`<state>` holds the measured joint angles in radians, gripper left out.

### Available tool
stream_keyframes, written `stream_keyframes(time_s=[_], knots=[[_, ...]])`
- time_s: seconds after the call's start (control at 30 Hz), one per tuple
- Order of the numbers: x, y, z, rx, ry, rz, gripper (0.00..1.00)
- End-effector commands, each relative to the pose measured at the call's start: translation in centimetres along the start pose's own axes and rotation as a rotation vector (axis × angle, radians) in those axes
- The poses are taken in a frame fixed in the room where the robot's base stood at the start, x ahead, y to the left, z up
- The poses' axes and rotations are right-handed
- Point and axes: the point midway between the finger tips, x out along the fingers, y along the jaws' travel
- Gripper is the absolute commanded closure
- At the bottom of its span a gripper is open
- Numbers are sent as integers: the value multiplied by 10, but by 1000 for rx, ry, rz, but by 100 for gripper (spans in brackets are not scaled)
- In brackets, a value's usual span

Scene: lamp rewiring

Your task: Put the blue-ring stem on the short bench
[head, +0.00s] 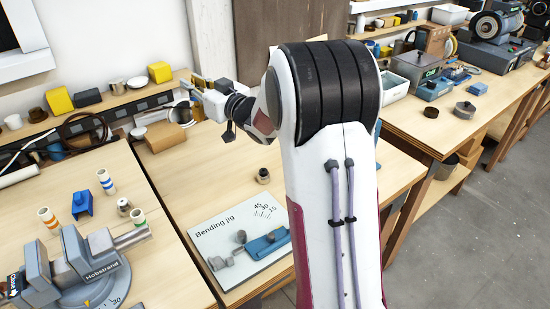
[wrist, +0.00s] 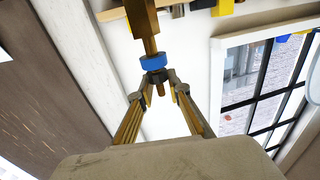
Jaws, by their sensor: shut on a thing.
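The blue-ring stem shows in the wrist view as a brass stem (wrist: 150,45) with a blue ring (wrist: 153,62) around it. My gripper (wrist: 156,82) is shut on it just beside the ring, and the stem points away from the fingers. In the head view my gripper (head: 192,86) is small and held in the air, in front of the back wall shelf; the stem is hard to make out there. The middle bench (head: 205,165) lies below and in front of my arm. I cannot tell for sure which bench is the short one.
A bending jig board (head: 225,225) and a small metal cylinder (head: 263,176) are on the middle bench. The left bench holds a grey Hobstrand tool (head: 85,265) and several ringed tubes. A cardboard box (head: 165,137) stands at the back. Bare wood lies between them.

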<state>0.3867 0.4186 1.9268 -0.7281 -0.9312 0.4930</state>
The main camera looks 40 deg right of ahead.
Motion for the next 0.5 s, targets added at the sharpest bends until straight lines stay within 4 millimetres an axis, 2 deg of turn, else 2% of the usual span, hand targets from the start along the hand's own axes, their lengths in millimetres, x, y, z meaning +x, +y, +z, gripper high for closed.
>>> stream_keyframes(time_s=[0.03, 0.2, 0.5], knots=[[-6, 17, -2, -1, 3, 21, 100], [-26, 62, 0, -1, -1, 77, 100], [-57, 117, 1, 1, -7, 148, 100]])
